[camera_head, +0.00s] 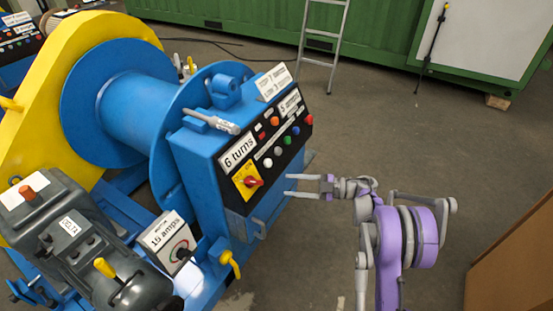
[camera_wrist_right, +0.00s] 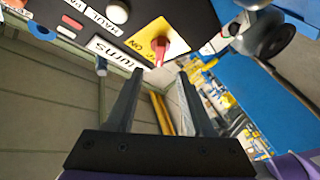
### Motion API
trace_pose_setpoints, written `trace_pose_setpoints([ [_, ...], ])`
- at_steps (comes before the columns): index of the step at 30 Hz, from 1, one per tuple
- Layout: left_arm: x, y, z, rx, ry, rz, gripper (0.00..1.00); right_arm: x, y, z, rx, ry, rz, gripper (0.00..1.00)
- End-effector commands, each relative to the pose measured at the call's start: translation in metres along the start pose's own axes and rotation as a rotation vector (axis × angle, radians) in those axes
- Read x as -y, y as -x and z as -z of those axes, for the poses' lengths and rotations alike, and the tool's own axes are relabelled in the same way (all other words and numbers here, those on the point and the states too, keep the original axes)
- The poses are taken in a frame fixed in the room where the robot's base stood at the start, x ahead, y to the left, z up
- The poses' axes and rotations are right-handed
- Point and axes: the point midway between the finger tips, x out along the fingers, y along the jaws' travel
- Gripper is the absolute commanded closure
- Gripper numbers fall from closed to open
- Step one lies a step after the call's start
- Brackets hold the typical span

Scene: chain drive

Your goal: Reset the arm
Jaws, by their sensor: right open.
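My right gripper (camera_head: 288,186) is open and empty in the head view, to the right of the blue control box (camera_head: 199,160) and level with its lower front. In the right wrist view its two dark fingers (camera_wrist_right: 160,88) are apart, with a red rotary switch (camera_wrist_right: 160,52) on a yellow plate beyond the fingertips. The same red switch (camera_head: 253,182) shows in the head view under the "6 turns" label. There is a visible gap between the fingertips and the switch in the head view. My left gripper is in neither view.
A large blue drum (camera_head: 125,97) with a yellow side plate (camera_head: 62,52) stands left. A dark motor (camera_head: 75,240) and a "15 amps" box (camera_head: 166,242) are in front. A ladder (camera_head: 323,45) stands behind. Brown board (camera_head: 515,262) is at right. Floor around my right arm is clear.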

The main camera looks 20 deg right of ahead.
Motion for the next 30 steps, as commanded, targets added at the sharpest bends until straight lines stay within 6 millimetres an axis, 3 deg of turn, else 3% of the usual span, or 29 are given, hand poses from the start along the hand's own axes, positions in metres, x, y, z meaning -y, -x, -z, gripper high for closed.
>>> trace_pose_setpoints([
  [4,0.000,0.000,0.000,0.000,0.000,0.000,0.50,-0.001,-0.001,0.001,0.001,0.001,-0.003,0.47],
  [7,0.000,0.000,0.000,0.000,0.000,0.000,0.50,-0.013,-0.008,0.008,0.012,0.012,-0.046,0.47],
  [11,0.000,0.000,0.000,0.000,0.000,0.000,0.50,-0.058,-0.030,0.035,0.067,0.044,-0.218,0.47],
  [15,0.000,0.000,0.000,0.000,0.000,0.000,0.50,-0.116,-0.044,0.076,0.186,0.039,-0.497,0.47],
  [18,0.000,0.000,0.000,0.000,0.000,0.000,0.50,-0.140,-0.040,0.099,0.296,-0.009,-0.680,0.47],
  [20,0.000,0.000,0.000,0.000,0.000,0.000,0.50,-0.145,-0.033,0.110,0.371,-0.057,-0.776,0.47],
  [23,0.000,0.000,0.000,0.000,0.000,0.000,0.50,-0.137,-0.016,0.123,0.509,-0.165,-0.906,0.47],
  [26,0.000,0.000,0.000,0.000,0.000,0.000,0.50,-0.107,0.003,0.131,0.659,-0.306,-0.990,0.47],
  [29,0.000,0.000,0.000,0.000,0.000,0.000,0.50,-0.057,0.020,0.137,0.818,-0.473,-1.024,0.47],
  [30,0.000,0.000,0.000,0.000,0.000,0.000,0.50,-0.031,0.026,0.139,0.882,-0.545,-1.020,0.47],
])
